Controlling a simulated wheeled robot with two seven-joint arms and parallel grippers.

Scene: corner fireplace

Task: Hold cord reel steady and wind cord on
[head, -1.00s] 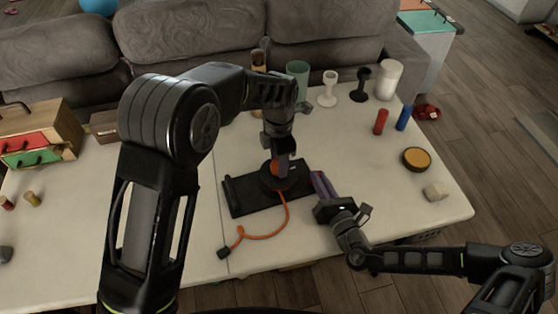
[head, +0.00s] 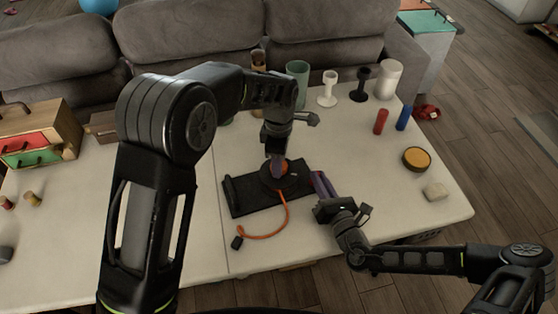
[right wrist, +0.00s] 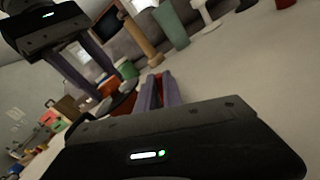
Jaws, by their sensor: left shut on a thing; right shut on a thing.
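The cord reel (head: 268,183) is a dark round drum on a flat black base (head: 243,198) on the table. An orange cord (head: 285,216) curves from it towards the front to a black plug (head: 237,242) lying on the table. My left gripper (head: 278,160) points down over the drum, shut on a part of the reel; its fingers hide that part. It also shows in the right wrist view (right wrist: 90,70). My right gripper (head: 320,184) is shut on a red part at the base's right end; red shows between its fingers in the right wrist view (right wrist: 158,92).
Behind stand a green cup (head: 297,82), a white goblet (head: 327,90), a black goblet (head: 360,85) and a white cylinder (head: 388,79). Red (head: 381,121) and blue (head: 403,117) cylinders and an orange-topped disc (head: 416,158) are at right.

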